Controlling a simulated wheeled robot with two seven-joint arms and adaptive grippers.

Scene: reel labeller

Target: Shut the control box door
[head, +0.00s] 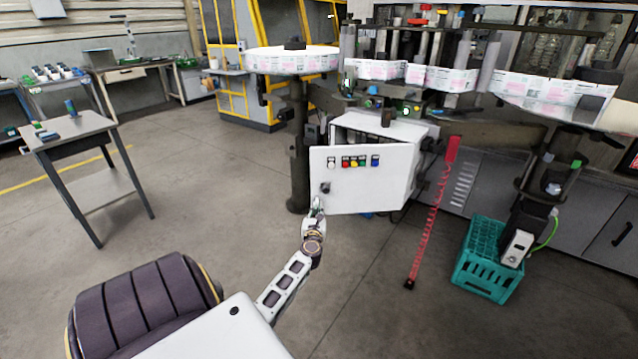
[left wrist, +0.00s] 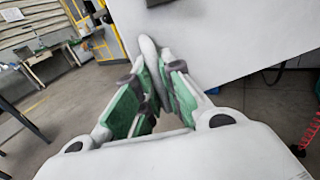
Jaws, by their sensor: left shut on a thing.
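The control box (head: 415,131) is a white cabinet under the labelling machine. Its white door (head: 362,190) stands open, swung out toward me, with a row of coloured buttons and a dark knob on its face. My left gripper (head: 317,207) is at the door's lower left corner. In the left wrist view, the green-padded fingers of my left gripper (left wrist: 150,82) are closed on a pale edge of the door, whose panel (left wrist: 225,40) fills the upper right. The fingers hide the exact contact. My right gripper is not in view.
A teal crate (head: 484,275) stands on the floor at right, beside a red coiled hose (head: 427,225). A dark machine post (head: 298,150) rises just left of the door. A small grey table (head: 72,140) stands at far left. The floor between is clear.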

